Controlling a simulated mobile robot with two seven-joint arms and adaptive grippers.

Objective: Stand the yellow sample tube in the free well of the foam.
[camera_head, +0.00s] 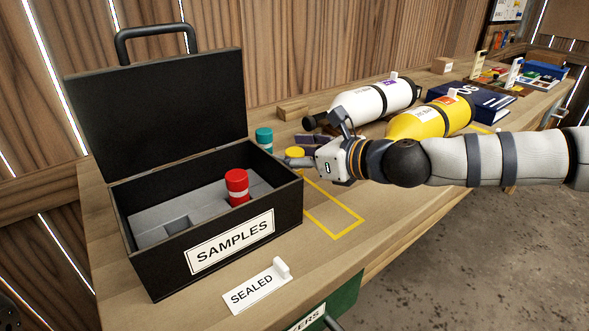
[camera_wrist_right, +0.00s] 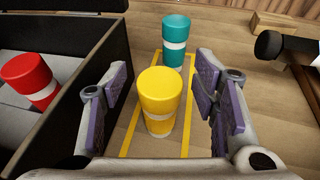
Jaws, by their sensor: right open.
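The yellow sample tube (camera_wrist_right: 160,100) stands upright on the bench inside a yellow taped outline. In the head view only its top (camera_head: 294,152) shows behind the box wall and my gripper. My right gripper (camera_head: 300,150) is open, its two padded fingers on either side of the yellow tube in the wrist view (camera_wrist_right: 160,105), with gaps showing. The black SAMPLES box (camera_head: 285,200) is open and holds grey foam (camera_head: 205,200). A red tube (camera_head: 237,187) stands in the foam at the right. An empty square well (camera_head: 178,224) shows in the foam. My left gripper is out of view.
A teal tube (camera_wrist_right: 175,42) stands just behind the yellow one, also at the head view's middle (camera_head: 264,138). White (camera_head: 370,103) and yellow (camera_head: 430,118) cylinders lie behind my right arm. A SEALED sign (camera_head: 258,288) stands before the box.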

